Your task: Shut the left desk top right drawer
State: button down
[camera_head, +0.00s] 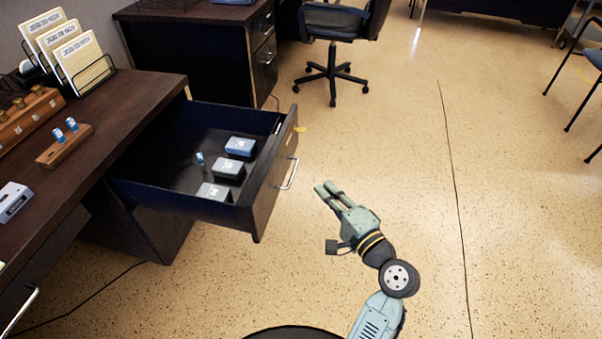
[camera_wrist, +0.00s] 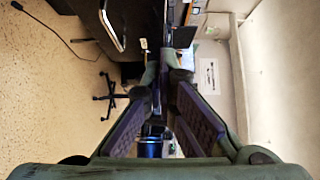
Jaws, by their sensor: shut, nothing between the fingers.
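The drawer (camera_head: 262,190) of the left desk (camera_head: 110,115) is pulled far out, its front panel facing right with a silver bar handle (camera_head: 290,174). Inside it lie several small dark boxes with pale labels, one of them here (camera_head: 240,147), and a small blue item (camera_head: 200,158). My gripper (camera_head: 327,189) is shut and empty, just to the right of the drawer's handle and apart from it in the head view. In the wrist view its fingers (camera_wrist: 163,60) come together at the tips. A silver handle on a dark front (camera_wrist: 112,25) shows at the top there.
On the desk top stand a file rack (camera_head: 75,60), a wooden block with blue-topped pieces (camera_head: 64,145) and a grey box (camera_head: 12,202). Behind are a second desk (camera_head: 190,12) and an office chair (camera_head: 335,65).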

jog(key=p, duration=0.2)
send_near(278, 150)
jog(key=w+d, duration=0.2)
jog(key=w, duration=0.1)
jog(key=a, duration=0.2)
jog(key=w+a+p, duration=0.1)
jog(key=a, duration=0.1)
jog(key=shift+w+f, duration=0.2)
